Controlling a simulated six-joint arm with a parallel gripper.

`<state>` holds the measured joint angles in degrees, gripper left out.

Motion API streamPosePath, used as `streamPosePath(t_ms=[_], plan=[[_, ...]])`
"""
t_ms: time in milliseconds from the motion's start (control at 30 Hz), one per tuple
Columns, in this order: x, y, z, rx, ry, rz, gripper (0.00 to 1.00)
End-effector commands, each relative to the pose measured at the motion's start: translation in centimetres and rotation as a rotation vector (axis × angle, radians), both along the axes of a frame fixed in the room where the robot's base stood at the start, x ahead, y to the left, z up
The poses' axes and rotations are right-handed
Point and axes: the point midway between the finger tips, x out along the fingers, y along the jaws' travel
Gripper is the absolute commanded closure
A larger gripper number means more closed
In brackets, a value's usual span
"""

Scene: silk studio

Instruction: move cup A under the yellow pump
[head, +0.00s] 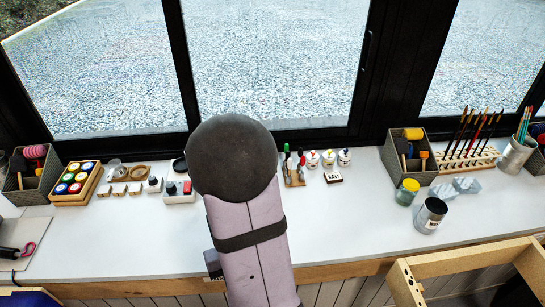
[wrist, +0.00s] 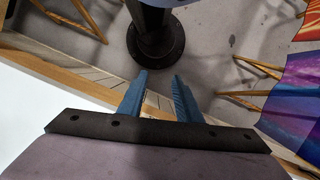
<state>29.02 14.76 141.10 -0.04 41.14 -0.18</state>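Several small cups sit in a row at the left of the counter in the head view, among them a pale one (head: 119,190); their letters are too small to read, so I cannot tell which is cup A.
My arm covers the middle of the counter (head: 130,240). A tray of paint pots (head: 75,198) and a grey bin (head: 18,187) stand left. A rack of markers (head: 294,182), a glass jar (head: 405,197) and a metal can (head: 431,214) stand right. The front counter is mostly clear.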

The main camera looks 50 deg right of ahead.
Motion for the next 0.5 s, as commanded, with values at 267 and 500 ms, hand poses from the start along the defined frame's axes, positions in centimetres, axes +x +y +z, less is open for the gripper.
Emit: streamPosePath(t_ms=[267,500], plan=[[2.0,-9.8,2.8,0.023,0.018,-0.309,0.69],[7.8,-21.5,0.1,-0.081,-0.137,-0.387,0.69]])
